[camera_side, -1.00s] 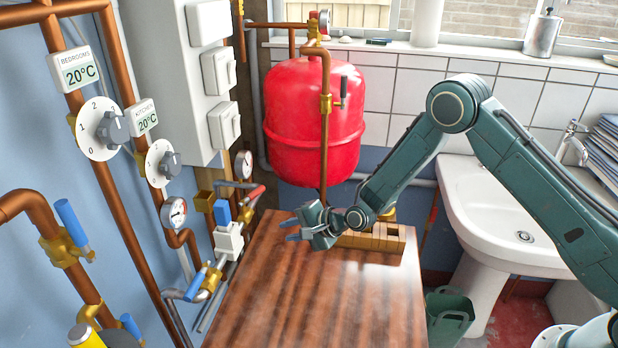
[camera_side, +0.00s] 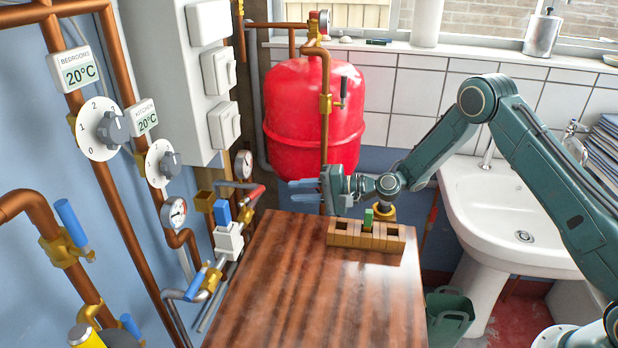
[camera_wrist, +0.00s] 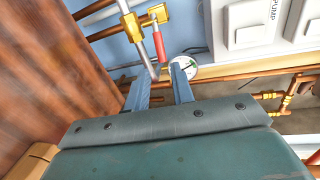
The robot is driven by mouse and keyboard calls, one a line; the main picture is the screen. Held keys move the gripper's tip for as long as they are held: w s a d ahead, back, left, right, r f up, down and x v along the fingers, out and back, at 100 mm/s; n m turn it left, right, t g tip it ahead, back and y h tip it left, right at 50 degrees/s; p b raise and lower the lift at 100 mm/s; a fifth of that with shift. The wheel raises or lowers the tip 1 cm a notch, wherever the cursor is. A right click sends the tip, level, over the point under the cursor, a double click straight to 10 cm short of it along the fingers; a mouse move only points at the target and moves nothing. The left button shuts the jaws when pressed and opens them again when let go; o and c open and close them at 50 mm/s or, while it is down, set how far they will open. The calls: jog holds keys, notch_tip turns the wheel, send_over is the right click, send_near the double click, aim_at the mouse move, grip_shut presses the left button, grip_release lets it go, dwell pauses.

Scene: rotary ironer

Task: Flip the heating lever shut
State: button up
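My gripper (camera_side: 290,191) is open and empty, its two blue fingers pointing left above the far end of the wooden table. A lever with a red handle (camera_side: 256,193) sits on a brass valve to its left, apart from the fingertips in the side view. In the wrist view the red handle (camera_wrist: 159,46) lies ahead, between the lines of my open fingers (camera_wrist: 160,78). Levers with blue handles show on the left pipes (camera_side: 71,222) and low by the table (camera_side: 196,285). The frames do not mark which lever is the heating one.
The wooden table top (camera_side: 310,300) is mostly clear. A wooden block rack (camera_side: 345,238) with a green piece (camera_side: 368,220) stands at its far end. A red tank (camera_side: 315,120) is behind my gripper. Gauges (camera_side: 174,212) and pipes crowd the left.

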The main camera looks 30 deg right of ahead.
aim_at(259, 193)
jog(key=shift+a, duration=0.15)
jog(key=shift+x, duration=6.8)
jog(key=shift+f, duration=0.15)
grip_shut()
